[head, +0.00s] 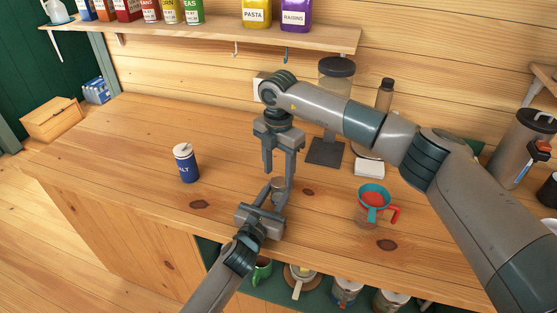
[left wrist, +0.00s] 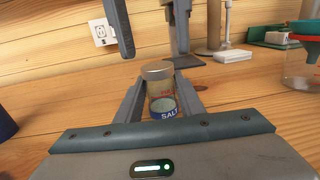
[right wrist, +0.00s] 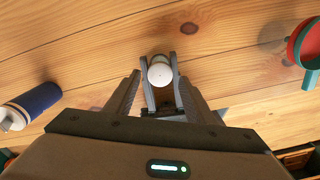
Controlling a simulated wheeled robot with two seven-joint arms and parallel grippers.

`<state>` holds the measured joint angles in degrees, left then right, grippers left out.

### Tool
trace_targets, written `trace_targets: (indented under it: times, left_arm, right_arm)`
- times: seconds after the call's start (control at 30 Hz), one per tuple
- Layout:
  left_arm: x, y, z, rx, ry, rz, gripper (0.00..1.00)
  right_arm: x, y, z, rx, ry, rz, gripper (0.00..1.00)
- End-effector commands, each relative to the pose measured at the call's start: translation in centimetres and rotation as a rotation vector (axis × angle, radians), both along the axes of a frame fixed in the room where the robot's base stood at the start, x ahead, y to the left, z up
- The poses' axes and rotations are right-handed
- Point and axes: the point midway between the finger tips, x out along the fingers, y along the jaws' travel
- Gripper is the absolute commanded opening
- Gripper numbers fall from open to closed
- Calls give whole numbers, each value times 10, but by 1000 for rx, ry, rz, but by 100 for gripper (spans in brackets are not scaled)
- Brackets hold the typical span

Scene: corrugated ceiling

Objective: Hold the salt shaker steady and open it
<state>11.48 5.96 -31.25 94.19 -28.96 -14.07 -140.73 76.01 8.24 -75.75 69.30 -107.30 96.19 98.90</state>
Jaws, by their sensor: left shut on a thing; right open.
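The salt shaker (left wrist: 162,91) is a small clear jar with a grey metal cap and a blue SALT label. It looks upright in the left wrist view, and its pale round cap (right wrist: 160,72) shows from above in the right wrist view. My left gripper (head: 276,193) is shut on the shaker's body from the near side. My right gripper (head: 279,175) points down above the shaker. It is open, with its fingers (left wrist: 150,32) on either side above the cap and apart from it. In the head view the right fingers partly cover the shaker.
A blue salt canister (head: 187,165) stands to the left on the counter (head: 120,160). A jar with a teal-and-red funnel (head: 373,196) stands to the right. A grinder (head: 330,105) and a white box (head: 369,168) are behind. A shelf (head: 200,37) with several packages hangs above.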

Motion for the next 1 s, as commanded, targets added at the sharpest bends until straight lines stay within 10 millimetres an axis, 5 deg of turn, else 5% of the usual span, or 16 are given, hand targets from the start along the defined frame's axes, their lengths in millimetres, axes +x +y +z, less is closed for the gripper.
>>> trace_targets:
  times: [0.2, 0.57, 0.77, 1.0]
  left_arm:
    - [0, 0, 0, 0, 1, 0, 0]
    - [0, 0, 0, 0, 1, 0, 0]
    - [0, 0, 0, 0, 1, 0, 0]
    - [0, 0, 0, 0, 0, 0, 0]
  right_arm:
    - [0, 0, -20, 0, 0, 0, 49]
    - [0, 0, -24, -1, -1, 0, 49]
    - [0, 0, -24, -1, -1, 0, 7]
    - [0, 0, -24, -1, -1, 19, 7]
